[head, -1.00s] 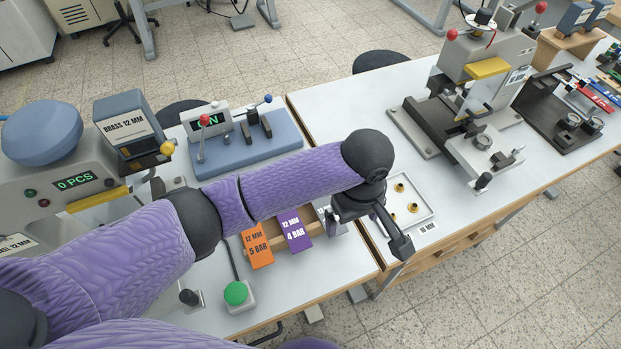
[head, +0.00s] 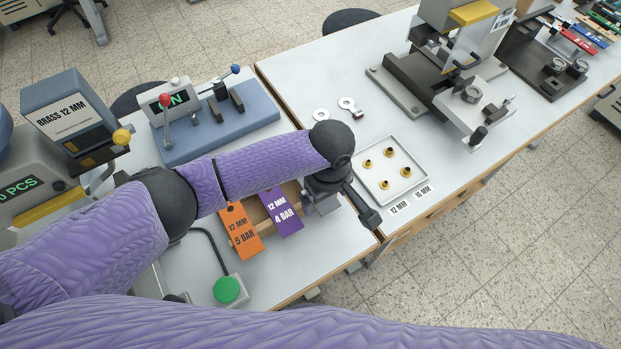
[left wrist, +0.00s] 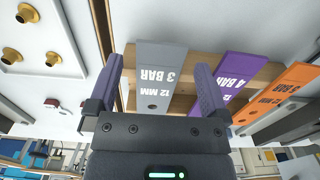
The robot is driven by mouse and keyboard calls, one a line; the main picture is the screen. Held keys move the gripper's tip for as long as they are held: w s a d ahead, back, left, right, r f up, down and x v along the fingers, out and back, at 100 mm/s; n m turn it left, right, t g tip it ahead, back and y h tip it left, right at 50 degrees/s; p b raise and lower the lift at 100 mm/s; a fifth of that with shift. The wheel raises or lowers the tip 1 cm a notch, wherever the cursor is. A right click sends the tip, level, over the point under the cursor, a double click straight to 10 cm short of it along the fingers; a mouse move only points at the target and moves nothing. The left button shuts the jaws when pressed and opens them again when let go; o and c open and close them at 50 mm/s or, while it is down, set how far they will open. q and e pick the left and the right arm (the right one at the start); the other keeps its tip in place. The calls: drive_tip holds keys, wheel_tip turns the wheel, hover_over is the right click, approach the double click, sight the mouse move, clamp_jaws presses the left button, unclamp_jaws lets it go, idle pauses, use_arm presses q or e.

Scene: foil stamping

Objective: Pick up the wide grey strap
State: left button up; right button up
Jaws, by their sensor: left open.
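The grey strap (left wrist: 163,75), printed "12 MM 3 BAR", lies on a wooden rack in the left wrist view. My left gripper (head: 340,206) is open over the right end of the rack. In the left wrist view the strap shows between the two fingers of this gripper (left wrist: 158,72), and I see no grip on it. A purple strap (head: 281,212), "4 BAR", and an orange strap (head: 241,231), "5 BAR", lie beside it. My right gripper is out of view.
A white tray (head: 425,160) with several brass pieces stands right of the gripper, across the table joint. A green button box (head: 229,291) is in front of the straps. A blue-based device (head: 250,123) stands behind them. A press (head: 435,75) stands at the back right.

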use_arm(q)
drive_tip(key=shift+f, duration=0.25)
idle(0.4)
drive_tip(key=c, duration=1.3)
